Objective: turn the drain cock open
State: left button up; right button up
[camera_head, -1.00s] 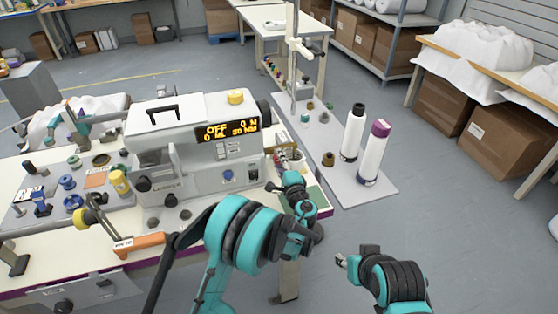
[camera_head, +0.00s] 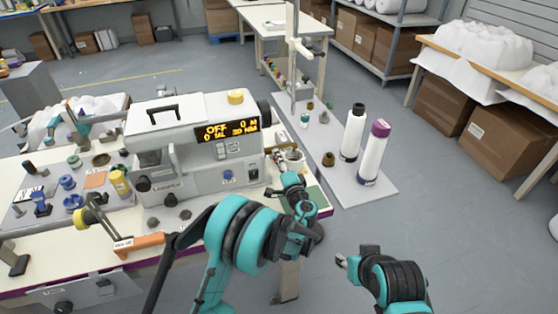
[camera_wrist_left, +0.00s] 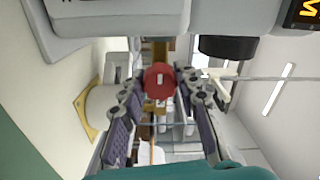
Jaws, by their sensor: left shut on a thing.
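The drain cock appears to be the red round knob (camera_wrist_left: 158,80) with a small pale mark, in the middle of the left wrist view. My left gripper (camera_wrist_left: 163,91) has a jointed finger on each side of this knob and is shut on it.
The bench's left part holds spools and small parts. Floor at right is open.

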pick_arm(q)
jog(key=o, duration=0.9)
jog(key=v, duration=1.2)
